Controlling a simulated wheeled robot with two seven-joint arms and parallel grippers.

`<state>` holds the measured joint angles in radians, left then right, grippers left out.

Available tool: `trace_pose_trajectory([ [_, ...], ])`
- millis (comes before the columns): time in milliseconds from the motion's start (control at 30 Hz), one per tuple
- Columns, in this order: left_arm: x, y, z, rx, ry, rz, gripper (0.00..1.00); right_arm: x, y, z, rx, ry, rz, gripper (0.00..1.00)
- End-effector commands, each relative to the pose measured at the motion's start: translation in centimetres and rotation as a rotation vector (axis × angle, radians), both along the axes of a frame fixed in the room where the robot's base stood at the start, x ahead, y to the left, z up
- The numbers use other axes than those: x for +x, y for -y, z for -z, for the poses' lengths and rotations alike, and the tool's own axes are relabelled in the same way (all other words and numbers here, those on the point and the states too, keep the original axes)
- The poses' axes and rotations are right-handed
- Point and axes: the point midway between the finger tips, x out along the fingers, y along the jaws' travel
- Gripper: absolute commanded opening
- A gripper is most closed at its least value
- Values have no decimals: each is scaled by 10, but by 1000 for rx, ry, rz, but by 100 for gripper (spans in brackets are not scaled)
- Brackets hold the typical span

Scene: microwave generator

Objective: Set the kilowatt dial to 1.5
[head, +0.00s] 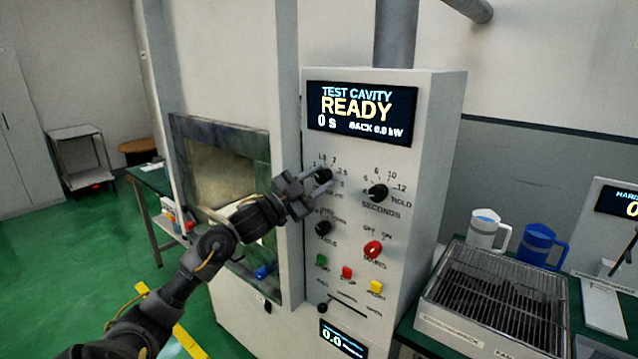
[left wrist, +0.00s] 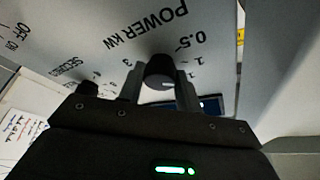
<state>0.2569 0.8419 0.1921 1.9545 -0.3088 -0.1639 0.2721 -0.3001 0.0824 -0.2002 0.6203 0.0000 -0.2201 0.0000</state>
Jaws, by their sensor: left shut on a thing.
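The kilowatt dial (head: 323,176) is a black knob at the upper left of the generator's control panel, partly hidden by my gripper in the head view. In the left wrist view the dial (left wrist: 160,70) stands under the upside-down "POWER kW" lettering, with marks such as 0.5, 1 and 3 around it. A pale mark shows on the knob's face, but I cannot read its setting for certain. My left gripper (head: 316,184) is shut on the dial, one finger on each side; its fingers also show in the left wrist view (left wrist: 159,88). My right gripper is not in view.
The seconds dial (head: 377,192) is close right of the kilowatt dial. Another black knob (head: 323,228), a red knob (head: 373,249) and coloured buttons sit below. The display (head: 361,112) reads READY and 0 s. A wire rack (head: 495,300) and two jugs stand at right.

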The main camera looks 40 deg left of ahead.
Motion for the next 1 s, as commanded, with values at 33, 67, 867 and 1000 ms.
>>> trace_pose_trajectory([
  [33,0,-1,0,48,-1,-2,11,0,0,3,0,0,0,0],
  [67,0,-1,0,77,-1,-2,11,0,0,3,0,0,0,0],
  [867,0,-2,-3,659,-15,-1,11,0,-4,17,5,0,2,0],
  [1000,0,-2,-3,694,-16,-2,11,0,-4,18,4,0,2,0],
])
